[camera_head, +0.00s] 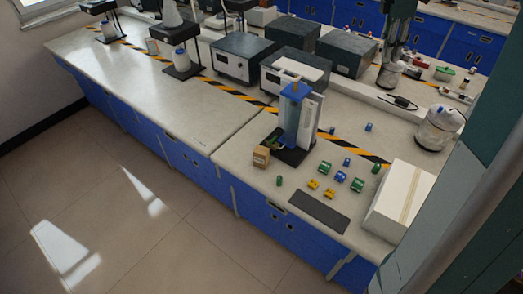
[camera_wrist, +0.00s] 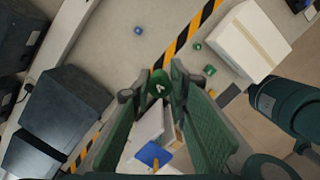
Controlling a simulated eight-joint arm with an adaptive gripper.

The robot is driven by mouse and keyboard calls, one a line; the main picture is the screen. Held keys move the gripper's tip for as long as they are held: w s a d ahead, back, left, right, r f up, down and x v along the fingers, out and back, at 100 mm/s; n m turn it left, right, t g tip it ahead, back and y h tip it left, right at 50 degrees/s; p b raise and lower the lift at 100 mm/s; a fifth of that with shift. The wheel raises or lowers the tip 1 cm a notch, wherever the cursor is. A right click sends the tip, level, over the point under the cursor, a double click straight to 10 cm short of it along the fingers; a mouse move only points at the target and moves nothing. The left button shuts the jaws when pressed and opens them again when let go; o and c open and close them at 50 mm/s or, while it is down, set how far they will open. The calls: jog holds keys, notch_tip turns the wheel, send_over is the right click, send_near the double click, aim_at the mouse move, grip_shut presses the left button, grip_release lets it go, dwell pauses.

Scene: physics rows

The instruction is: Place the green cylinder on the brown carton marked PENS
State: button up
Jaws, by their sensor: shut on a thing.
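In the wrist view my gripper (camera_wrist: 160,82) has its two green fingers closed on a green cylinder (camera_wrist: 159,80). A small pale mark shows on the cylinder's end. The cylinder is held above the bench. A small brown carton (camera_head: 261,156) stands near the bench's front edge in the head view, left of the dark base under a blue and white stack. Its lettering is too small to read.
The tall blue and white stack (camera_head: 297,112) stands beside the carton; its blue top (camera_wrist: 152,154) shows below my fingers. A small green piece (camera_head: 279,181) lies near the carton. Several coloured pieces, a dark mat (camera_head: 318,207) and a white box (camera_head: 402,198) lie to the right.

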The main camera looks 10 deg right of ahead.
jog(key=r, duration=0.2)
jog(key=shift+a+r, duration=0.4)
jog(key=w+a+p, duration=0.1)
jog(key=a+p, duration=0.3)
jog(key=a, duration=1.6)
jog(key=n+p, duration=0.1)
jog(key=p, duration=0.4)
send_over(263, 150)
notch_tip(263, 150, down, 26)
jog(key=shift+a, duration=0.3)
jog(key=shift+f, duration=0.15)
jog(key=shift+f, duration=2.85)
jog(key=shift+f, duration=2.1)
